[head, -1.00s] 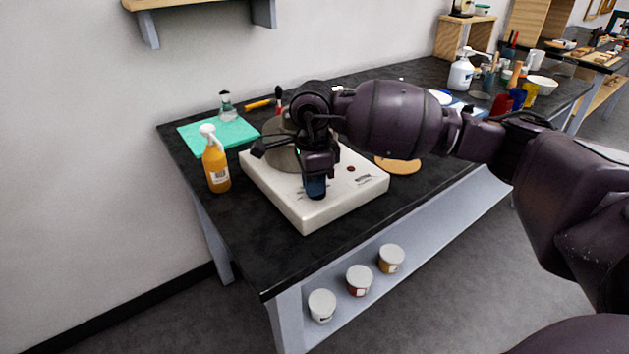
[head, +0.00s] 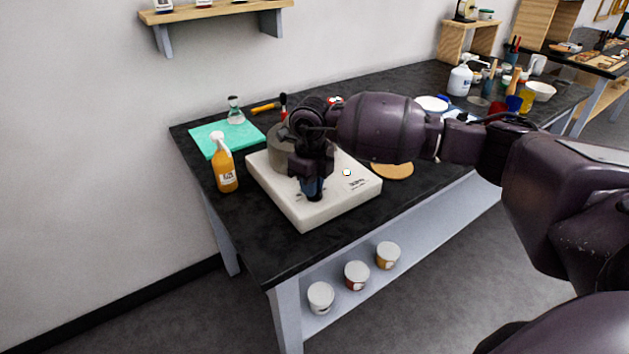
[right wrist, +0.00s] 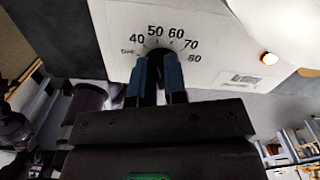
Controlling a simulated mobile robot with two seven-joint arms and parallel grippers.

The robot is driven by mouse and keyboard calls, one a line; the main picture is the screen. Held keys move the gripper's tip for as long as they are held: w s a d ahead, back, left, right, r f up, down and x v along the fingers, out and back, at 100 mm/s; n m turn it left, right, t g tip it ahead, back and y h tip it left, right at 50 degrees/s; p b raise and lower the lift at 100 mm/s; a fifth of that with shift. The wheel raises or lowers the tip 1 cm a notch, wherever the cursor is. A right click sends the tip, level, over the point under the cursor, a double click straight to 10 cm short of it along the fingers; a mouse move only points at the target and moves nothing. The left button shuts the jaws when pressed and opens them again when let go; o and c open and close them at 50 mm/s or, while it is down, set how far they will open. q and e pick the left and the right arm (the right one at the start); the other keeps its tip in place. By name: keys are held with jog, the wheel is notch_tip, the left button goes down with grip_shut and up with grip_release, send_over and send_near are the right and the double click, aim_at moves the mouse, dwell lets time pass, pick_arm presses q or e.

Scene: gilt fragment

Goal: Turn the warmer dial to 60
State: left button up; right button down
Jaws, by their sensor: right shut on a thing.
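The warmer is a cream, square-bodied unit (head: 350,195) on the black bench, with a round grey pot or plate (head: 288,150) on top, partly hidden by my arm. In the right wrist view, its front (right wrist: 112,30) bears the marks Off, 40, 50, 60, 70 and 80 around the dark dial (right wrist: 157,52). My right gripper (head: 313,192) is at this front; its blue fingers (right wrist: 158,68) are shut on the dial, one on each side. The fingers hide most of the dial, and I cannot tell its pointer's exact mark. The indicator lamp (head: 347,173) glows whitish.
A round cork mat (head: 392,170) lies to the right. Several tubs (head: 357,275) stand on the lower shelf. The bench's front left is clear.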

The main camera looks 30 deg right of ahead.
jog(key=shift+r+m+p, duration=0.3)
jog(key=shift+m+p, duration=0.25)
jog(key=shift+m, duration=0.45)
jog(key=m+p, duration=0.1)
jog(key=m, duration=0.1)
jog(key=shift+d+f+m+p, duration=0.1)
jog(key=shift+d+m+p, duration=0.05)
jog(key=shift+m+p, duration=0.65)
jog(key=shift+m, duration=0.3)
pick_arm(q)
jog(key=shift+s+a+r, duration=0.15)
jog(key=shift+s+r, duration=0.1)
jog(key=shift+r, duration=0.45)
jog(key=shift+s+a+r, duration=0.1)
jog(key=shift+s+r, duration=0.1)
jog(key=shift+r, duration=0.45)
pick_arm(e)
jog(key=shift+f, duration=0.15)
pick_arm(q)
jog(key=shift+w+r, duration=0.1)
jog(key=shift+w, duration=0.1)
pick_arm(e)
jog(key=c, duration=1.2)
grip_release()
jog(key=shift+o, duration=0.2)
pick_arm(q)
jog(key=shift+r, duration=0.3)
pick_arm(e)
notch_tip(320, 180, up, 11)
